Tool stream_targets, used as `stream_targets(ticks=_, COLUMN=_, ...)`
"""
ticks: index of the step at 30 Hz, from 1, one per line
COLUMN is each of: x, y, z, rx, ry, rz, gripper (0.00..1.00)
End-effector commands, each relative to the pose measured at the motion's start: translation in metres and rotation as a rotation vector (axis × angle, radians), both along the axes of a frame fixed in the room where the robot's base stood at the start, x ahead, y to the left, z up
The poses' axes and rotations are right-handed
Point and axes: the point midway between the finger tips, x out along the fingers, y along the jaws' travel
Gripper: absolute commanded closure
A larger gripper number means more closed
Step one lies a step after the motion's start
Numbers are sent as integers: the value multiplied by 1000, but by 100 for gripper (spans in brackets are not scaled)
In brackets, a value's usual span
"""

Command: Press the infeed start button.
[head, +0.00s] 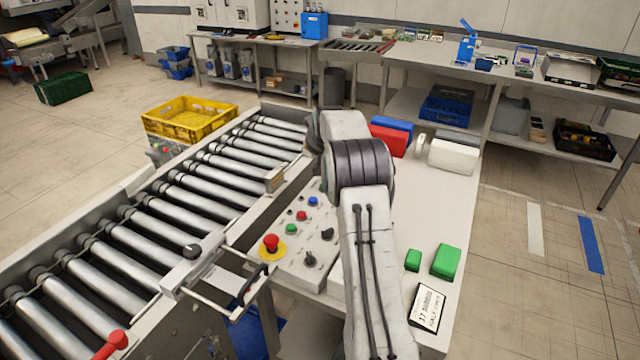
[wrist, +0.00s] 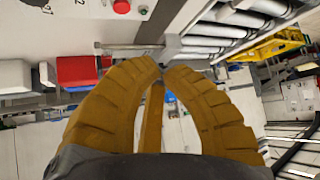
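The grey control panel (head: 295,245) stands beside the roller conveyor in the head view. It carries a green button (head: 290,227), a red button (head: 301,215), a blue button (head: 312,201), black knobs (head: 327,234) and a red mushroom button on a yellow base (head: 271,243). I cannot read which one is the infeed start. A red button (wrist: 121,6) shows at the top edge of the wrist view. My gripper (wrist: 162,68) has ribbed orange fingers, tips together, with nothing seen between them. My arm hides it in the head view.
The conveyor (head: 160,215) runs along the left, with a metal handle frame (head: 225,285) beside the panel. A yellow crate (head: 190,118) stands beyond it. Red (head: 388,138) and white (head: 453,155) boxes, green blocks (head: 446,261) and a labelled card (head: 427,307) lie on the table.

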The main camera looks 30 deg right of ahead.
Motion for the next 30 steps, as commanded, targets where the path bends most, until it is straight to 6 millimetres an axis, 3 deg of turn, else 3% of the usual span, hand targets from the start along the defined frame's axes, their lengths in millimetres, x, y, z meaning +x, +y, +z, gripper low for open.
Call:
stream_targets(ticks=8, x=5, y=-15, z=-9, rx=-6, ry=-13, rz=-16, gripper=100)
stream_targets(ticks=22, x=6, y=-15, z=-10, rx=-6, ry=-13, rz=-16, gripper=100)
stream_targets(ticks=30, x=6, y=-15, z=-21, rx=-6, ry=-13, rz=-16, gripper=100)
